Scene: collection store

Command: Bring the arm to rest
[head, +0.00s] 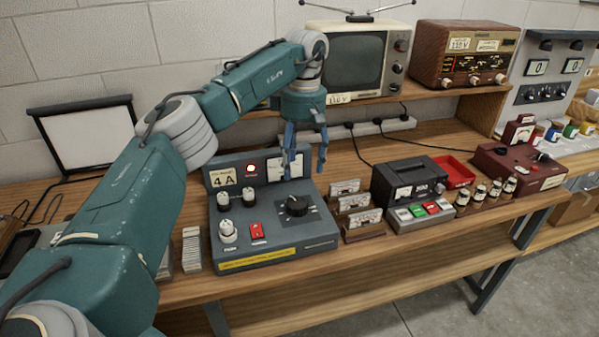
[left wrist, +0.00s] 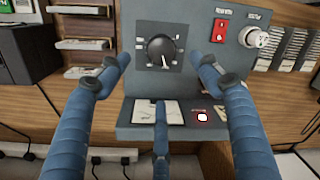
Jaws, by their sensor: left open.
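My left gripper (head: 304,150) hangs above the back of a grey-blue control box (head: 275,252) on the wooden bench, fingers pointing down. In the left wrist view its blue fingers (left wrist: 162,88) are spread apart with nothing between them. The box's black dial (head: 297,205) lies in front of the fingers in the head view, and the dial also shows between the fingertips in the left wrist view (left wrist: 161,49). The box has a red switch (head: 257,231), a lit lamp (head: 250,168) and a "4 A" plate (head: 224,180). My right gripper is not in view.
A television (head: 352,62) and a brown radio (head: 463,54) stand on a raised shelf (head: 440,94) behind. A framed screen (head: 88,137) leans at left.

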